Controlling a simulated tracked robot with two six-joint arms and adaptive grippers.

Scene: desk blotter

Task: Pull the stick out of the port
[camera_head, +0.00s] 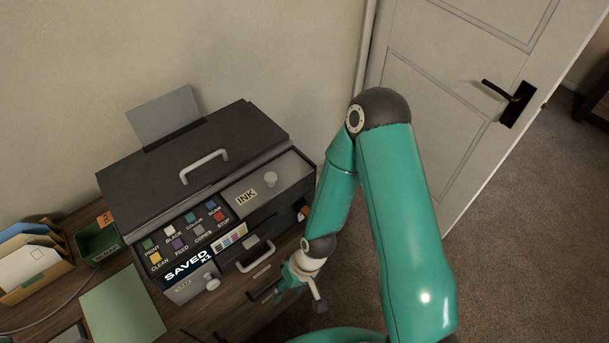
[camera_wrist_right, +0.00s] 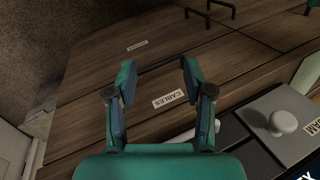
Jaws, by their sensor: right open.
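The printer (camera_head: 235,135) stands on the wooden desk, with a lit panel that reads "SAVED x1" (camera_head: 187,265). I cannot clearly make out the stick or its port. A small grey and dark part (camera_head: 251,241) shows on the printer's front, but I cannot tell what it is. My right gripper (camera_head: 287,290) is low in front of the printer, beyond the desk edge. In the right wrist view my right gripper (camera_wrist_right: 158,80) is open and empty. A dark drawer handle (camera_wrist_right: 162,64) shows between its fingertips. My left gripper is not in view.
A drawer front labelled "CABLES" (camera_wrist_right: 168,99) lies before the right gripper. A white knob (camera_wrist_right: 283,122) is close on the right. A green tray (camera_head: 96,242), envelopes (camera_head: 45,268) and a green sheet (camera_head: 122,305) lie left. The floor to the right is clear.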

